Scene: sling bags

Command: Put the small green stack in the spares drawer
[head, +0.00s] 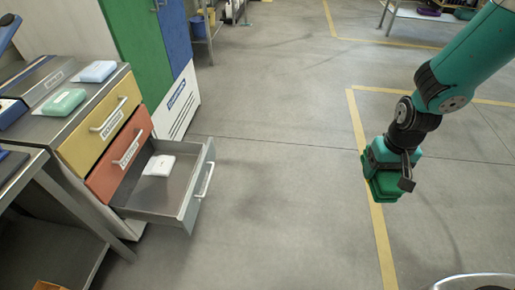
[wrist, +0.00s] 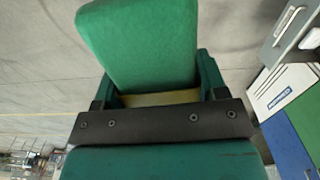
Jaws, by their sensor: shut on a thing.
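My gripper (head: 388,172) is at the right of the head view, high over the floor and well to the right of the drawers. It is shut on a small green stack (head: 383,188), which also fills the upper middle of the wrist view (wrist: 140,45). An open bottom drawer (head: 165,212) is pulled out of the cabinet at the left, with a white packet (head: 159,165) lying in it. Its front label cannot be read from here. The yellow drawer (head: 100,125) and the orange drawer (head: 122,155) above it are shut.
A pale green packet (head: 63,102) and a white packet (head: 97,71) lie on the cabinet top. A metal table (head: 25,165) stands at the near left. Green and blue locker doors (head: 145,45) stand behind. The floor between my gripper and the open drawer is clear.

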